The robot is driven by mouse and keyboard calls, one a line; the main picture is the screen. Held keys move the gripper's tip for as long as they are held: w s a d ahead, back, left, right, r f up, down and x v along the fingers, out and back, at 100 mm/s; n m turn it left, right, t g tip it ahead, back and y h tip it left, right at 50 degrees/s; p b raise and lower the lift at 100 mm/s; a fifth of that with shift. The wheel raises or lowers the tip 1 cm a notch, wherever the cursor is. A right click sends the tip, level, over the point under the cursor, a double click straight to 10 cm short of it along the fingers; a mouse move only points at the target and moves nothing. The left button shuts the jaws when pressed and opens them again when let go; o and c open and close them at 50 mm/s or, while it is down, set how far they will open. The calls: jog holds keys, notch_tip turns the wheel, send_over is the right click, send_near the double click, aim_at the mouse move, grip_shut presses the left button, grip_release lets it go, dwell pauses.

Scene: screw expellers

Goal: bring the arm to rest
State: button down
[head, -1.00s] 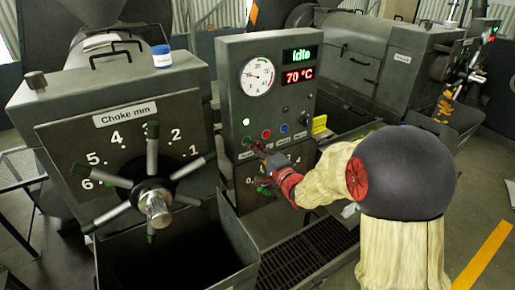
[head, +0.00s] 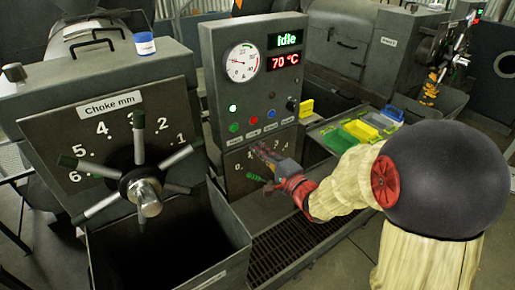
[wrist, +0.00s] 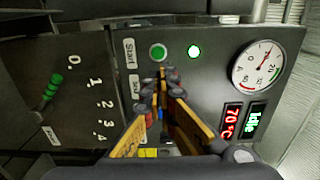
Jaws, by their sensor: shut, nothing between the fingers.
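My gripper (head: 260,150) is shut and empty. In the head view it is in front of the control panel (head: 215,72), below the row of buttons and over the top of the lever scale. In the wrist view the closed fingertips (wrist: 162,75) show just below the green Start button (wrist: 158,52); the gap to the panel is hard to judge. The panel's display (head: 286,39) reads Idle, the red display (head: 285,61) reads 70 °C, and a small lamp (head: 232,108) is lit. My arm reaches in from the right.
The choke wheel (head: 144,190) with several spokes stands at the left above an open hopper (head: 210,282). A green-handled lever (head: 256,177) is close under my gripper. Yellow, green and blue bins (head: 362,130) stand behind my forearm. A floor grate (head: 290,255) runs below.

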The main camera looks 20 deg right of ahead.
dwell(0.7)
jog(key=s+d+f+n+g+h, duration=0.1)
jog(key=d+f+n+g+h, duration=0.15)
jog(key=f, duration=0.35)
jog(key=s+d+f+n+g+h, duration=0.2)
jog(key=d+f+g+h, duration=0.15)
jog(key=f, duration=0.35)
jog(key=s+d+f+n+g+h, duration=0.1)
jog(key=s+d+f+n+g, duration=0.2)
jog(key=s, duration=0.5)
jog(key=s+a+r+n+g+b, duration=0.1)
jog(key=s+a+r+n+g, duration=0.15)
jog(key=s, duration=0.65)
jog(key=s+a+r+n+g+b, duration=0.1)
jog(key=s+a+r+n+g, duration=0.2)
jog(key=s, duration=0.6)
jog(key=s+a+r+t, duration=0.1)
jog(key=s+a+r, duration=0.1)
jog(key=r, duration=0.2)
jog(key=s+a+r+n+t+y+b, duration=0.1)
jog(key=s+a+r+t, duration=0.1)
jog(key=r, duration=0.2)
jog(key=shift+s+b, duration=0.25)
jog(key=shift+b, duration=0.05)
